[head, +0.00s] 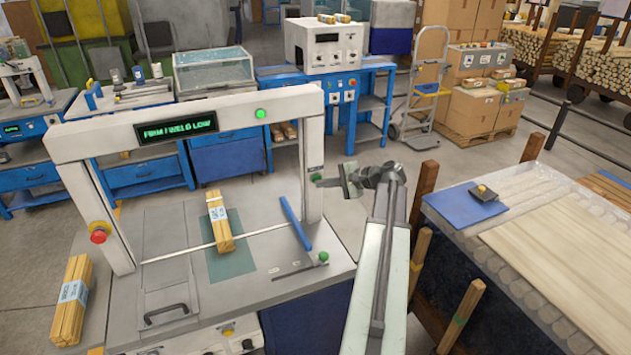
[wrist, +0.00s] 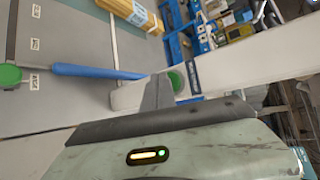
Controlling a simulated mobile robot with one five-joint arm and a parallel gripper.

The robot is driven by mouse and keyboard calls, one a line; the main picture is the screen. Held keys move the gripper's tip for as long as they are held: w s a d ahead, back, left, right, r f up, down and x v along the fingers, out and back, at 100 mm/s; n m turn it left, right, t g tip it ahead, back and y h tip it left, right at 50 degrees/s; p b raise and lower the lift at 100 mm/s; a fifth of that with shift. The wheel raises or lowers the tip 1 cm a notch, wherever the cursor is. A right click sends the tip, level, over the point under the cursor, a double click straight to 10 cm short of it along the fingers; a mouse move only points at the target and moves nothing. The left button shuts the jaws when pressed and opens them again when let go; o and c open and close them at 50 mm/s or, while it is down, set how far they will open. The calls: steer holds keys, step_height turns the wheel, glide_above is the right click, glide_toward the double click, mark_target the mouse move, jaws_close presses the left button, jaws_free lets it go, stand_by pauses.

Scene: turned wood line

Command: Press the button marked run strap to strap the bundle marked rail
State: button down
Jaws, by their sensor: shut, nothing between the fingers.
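A strapping machine has a pale arch (head: 210,110) over its table. A green button (head: 316,177) sits low on the arch's right post; it also shows in the wrist view (wrist: 178,82), beside a dark label too small to read. A bundle of wooden sticks (head: 218,225) with a pale label lies on the table under the arch, across the strap line; its end shows in the wrist view (wrist: 130,12). The label's wording is unreadable. My gripper (head: 328,183) is shut and empty, close to the right post. In the wrist view its fingers (wrist: 155,97) are close to the green button; contact is unclear.
The display (head: 178,127) reads "FIRM / WELD LOW" beside a lit green lamp (head: 261,113). A red stop button (head: 99,232) is on the left post. A blue bar (head: 295,223) and green-knobbed slider (head: 323,257) are on the table.

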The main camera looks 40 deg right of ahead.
steer(key=shift+w+d, duration=0.1)
steer(key=shift+w, duration=0.2)
steer(key=shift+s, duration=0.15)
stand_by(0.4)
steer(key=shift+s+a, duration=0.3)
steer(key=shift+s, duration=0.3)
steer(key=s, duration=0.1)
steer(key=s+a, duration=0.1)
steer(key=s, duration=0.2)
steer(key=shift+s+a, duration=0.35)
steer(key=shift+a, duration=0.05)
stand_by(0.4)
